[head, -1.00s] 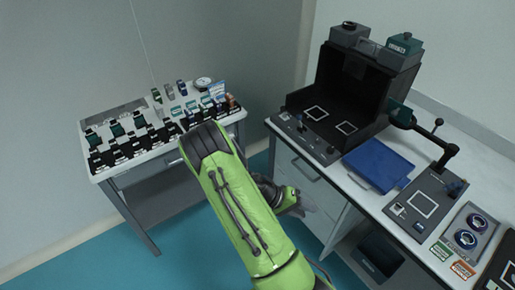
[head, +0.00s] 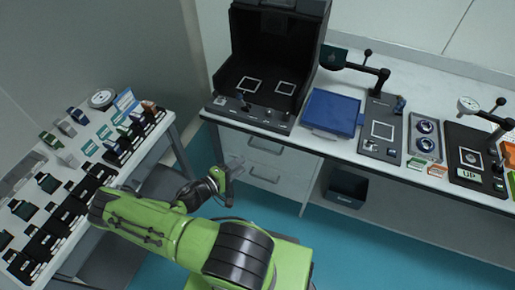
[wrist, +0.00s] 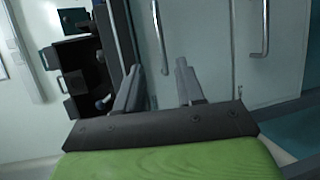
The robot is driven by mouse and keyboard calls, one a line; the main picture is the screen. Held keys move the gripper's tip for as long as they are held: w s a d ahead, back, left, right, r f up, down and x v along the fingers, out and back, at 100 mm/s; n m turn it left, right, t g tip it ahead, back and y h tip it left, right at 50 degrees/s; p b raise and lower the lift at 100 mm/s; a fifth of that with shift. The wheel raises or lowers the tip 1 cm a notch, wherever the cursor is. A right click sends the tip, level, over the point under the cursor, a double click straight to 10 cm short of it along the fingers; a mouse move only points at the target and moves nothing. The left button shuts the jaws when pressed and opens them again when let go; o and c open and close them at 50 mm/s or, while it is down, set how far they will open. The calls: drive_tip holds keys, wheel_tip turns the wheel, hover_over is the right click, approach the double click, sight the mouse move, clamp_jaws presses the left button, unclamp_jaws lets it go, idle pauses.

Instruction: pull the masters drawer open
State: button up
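Two grey drawer fronts sit one above the other under the bench, an upper one (head: 283,161) and a lower one (head: 284,188). Both look shut, each with a bar handle. No label is readable, so I cannot tell which is the masters drawer. In the wrist view the fronts appear turned sideways, with one handle (wrist: 160,38) just beyond my fingers and another handle (wrist: 259,30) at the right. My gripper (wrist: 158,82) is open and empty, its fingers apart, pointing at the fronts. In the head view my gripper (head: 234,166) is in front of the drawers, not visibly touching a handle.
The bench (head: 345,150) carries a black open-fronted box (head: 270,60), a blue tray (head: 332,111) and several instruments. A dark bin (head: 346,187) stands below it. A side table (head: 150,137) with several small devices is at the left. Blue floor lies clear in front.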

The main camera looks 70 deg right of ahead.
sight(264, 149)
drive_tip(key=b+x, duration=0.1)
drive_tip(key=x, duration=1.2)
drive_tip(key=shift+s+d+f, duration=0.1)
drive_tip(key=shift+d+f, duration=0.1)
drive_tip(key=shift+d, duration=0.05)
drive_tip(key=shift+c, duration=0.3)
clamp_jaws()
